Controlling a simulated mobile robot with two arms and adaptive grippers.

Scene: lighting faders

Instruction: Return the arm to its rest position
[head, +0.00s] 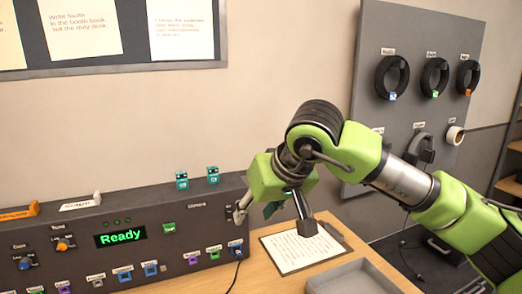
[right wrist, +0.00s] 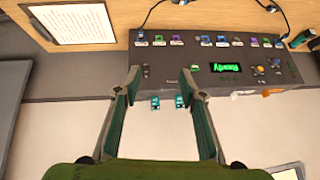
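My right arm (head: 405,185) reaches in from the right, bent at a high joint, with its green links over the table side. My right gripper (head: 272,214) hangs at the right end of the dark console (head: 150,225). In the right wrist view the gripper (right wrist: 160,76) has its two fingers spread wide with nothing between them. The console (right wrist: 170,65) shows upside down beyond the fingertips; I cannot tell the exact gap. Its green display (head: 121,237) reads "Ready". My left gripper is not in view.
A clipboard with paper (head: 300,248) lies on the wooden table, with a grey tray (head: 352,280) in front of it. A grey panel (head: 410,50) with hanging headphones or coils stands behind my arm. A notice board (head: 130,60) is on the wall.

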